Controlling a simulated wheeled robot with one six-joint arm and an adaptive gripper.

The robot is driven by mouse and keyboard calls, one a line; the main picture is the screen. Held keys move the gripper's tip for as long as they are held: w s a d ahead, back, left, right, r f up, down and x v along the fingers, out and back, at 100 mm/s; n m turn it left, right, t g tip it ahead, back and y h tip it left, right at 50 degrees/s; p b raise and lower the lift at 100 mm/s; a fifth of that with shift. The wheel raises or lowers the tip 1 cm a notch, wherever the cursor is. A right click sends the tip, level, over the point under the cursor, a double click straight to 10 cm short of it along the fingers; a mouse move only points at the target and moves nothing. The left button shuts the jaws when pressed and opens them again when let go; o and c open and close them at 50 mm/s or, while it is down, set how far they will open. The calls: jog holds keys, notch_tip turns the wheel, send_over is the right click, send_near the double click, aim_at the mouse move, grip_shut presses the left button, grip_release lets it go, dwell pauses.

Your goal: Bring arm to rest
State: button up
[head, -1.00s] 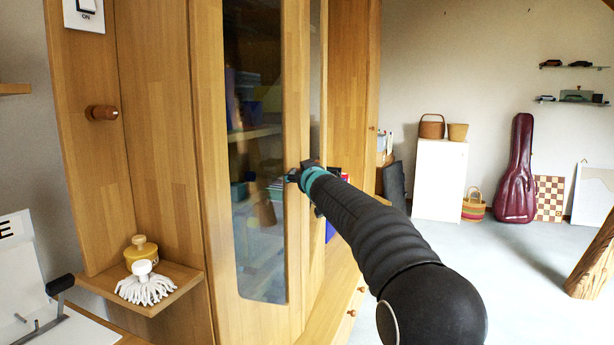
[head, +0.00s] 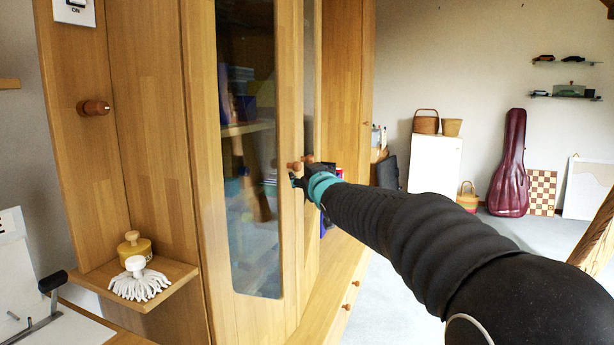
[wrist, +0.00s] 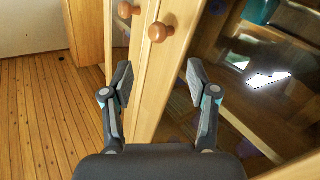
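My arm (head: 420,220) reaches from the lower right of the head view toward the glass-fronted wooden cabinet (head: 203,170). My gripper (wrist: 158,85) is open in the wrist view, its two pads apart with nothing held between them. A round wooden knob (wrist: 157,32) on the cabinet door edge shows just beyond the fingertips, and a second knob (wrist: 125,10) is beside it to the left. In the head view the gripper (head: 297,180) is small and partly hidden by the wrist; the knobs (head: 300,163) show right above it.
A timber post (head: 597,240) stands at the right. A white cabinet (head: 433,165) and a dark red instrument case (head: 509,165) stand by the far wall. Open floor lies before them.

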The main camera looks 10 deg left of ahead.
jog(key=shift+s+d, duration=0.15)
jog(key=shift+s, duration=0.1)
notch_tip(320, 180, down, 10)
jog(key=s+d+m+g+h, duration=0.1)
jog(key=d+g+h, duration=0.2)
jog(key=s+d+f+m+g+h, duration=0.2)
jog(key=s+d+f+g+h, duration=0.15)
jog(key=s+d+f, duration=0.65)
jog(key=s+d+f+m+g, duration=0.1)
jog(key=s+d, duration=0.3)
jog(key=s, duration=0.7)
jog(key=s+d+f+m+g, duration=0.2)
jog(key=s+d, duration=0.3)
jog(key=s, duration=0.7)
jog(key=s+d+f+m+g+h, duration=0.1)
jog(key=s+d, duration=0.4)
jog(key=s, duration=0.6)
jog(key=shift+s+d+f+m, duration=0.15)
jog(key=shift+s+m, duration=0.15)
jog(key=shift+m, duration=0.2)
